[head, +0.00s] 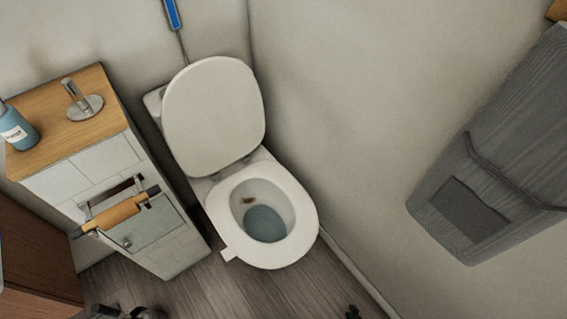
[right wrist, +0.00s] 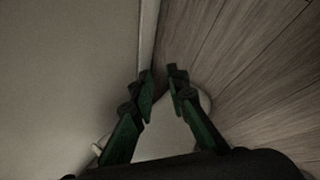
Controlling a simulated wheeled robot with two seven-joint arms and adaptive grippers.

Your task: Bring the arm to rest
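The dark green fingertips of my right gripper (head: 353,313) just enter the bottom edge of the head view, right of the toilet and close to the wall's foot. In the right wrist view my right gripper (right wrist: 161,72) shows two green fingers that lean inward, with a gap between the tips. I see nothing held between them. A dark shape (head: 130,312) at the bottom left of the head view may be part of my left gripper; most of it is cut off, so its state is hidden.
The toilet (head: 308,222) stands in the middle with its lid up. A tiled cabinet (head: 165,250) with a wooden top carries a blue bottle (head: 18,130) and a paper holder bar (head: 118,210). A grey wall unit (head: 500,140) hangs at right. Bare wood floor shows below.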

